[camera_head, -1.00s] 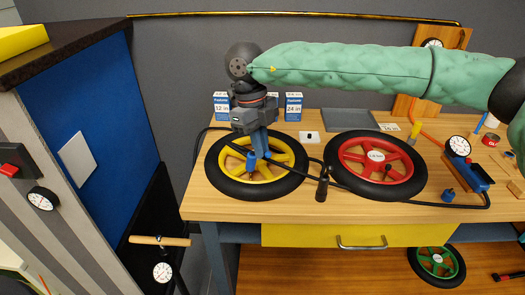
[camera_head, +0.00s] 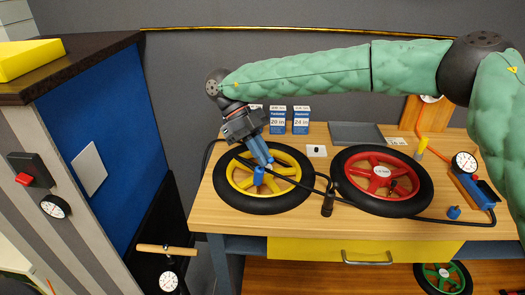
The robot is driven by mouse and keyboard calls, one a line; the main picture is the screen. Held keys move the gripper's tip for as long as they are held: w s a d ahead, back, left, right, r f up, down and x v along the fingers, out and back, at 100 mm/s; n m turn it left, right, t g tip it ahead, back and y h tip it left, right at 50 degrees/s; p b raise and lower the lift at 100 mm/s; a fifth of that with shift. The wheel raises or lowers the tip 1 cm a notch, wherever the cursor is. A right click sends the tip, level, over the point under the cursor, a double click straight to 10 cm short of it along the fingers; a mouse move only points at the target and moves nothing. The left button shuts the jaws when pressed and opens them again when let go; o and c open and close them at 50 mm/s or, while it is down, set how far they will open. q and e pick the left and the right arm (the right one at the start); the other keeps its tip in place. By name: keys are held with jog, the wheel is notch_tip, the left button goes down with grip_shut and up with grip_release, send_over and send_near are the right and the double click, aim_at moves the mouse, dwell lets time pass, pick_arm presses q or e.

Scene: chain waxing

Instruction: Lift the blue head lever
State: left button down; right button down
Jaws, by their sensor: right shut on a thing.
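The yellow-spoked wheel (camera_head: 285,161) with a black tyre lies flat on the left of the workbench. A small blue pump head (camera_head: 259,178) sits at its inner part, with the black hose running by it. My right gripper (camera_head: 268,165) reaches down from the upper left, tilted, with blue fingers. It is shut on the blue head lever just above the pump head. The fingers hide most of the lever, so its exact angle cannot be told. My left gripper is out of view.
A red-spoked wheel (camera_head: 354,168) lies to the right. A pump with a gauge (camera_head: 465,162) is at the right. Blue-and-white boxes (camera_head: 301,120) and a grey tray (camera_head: 357,134) stand behind. A blue-sided cabinet (camera_head: 118,110) is at the left.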

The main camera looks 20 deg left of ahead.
dwell(0.3)
jog(key=c, duration=1.5)
grip_release()
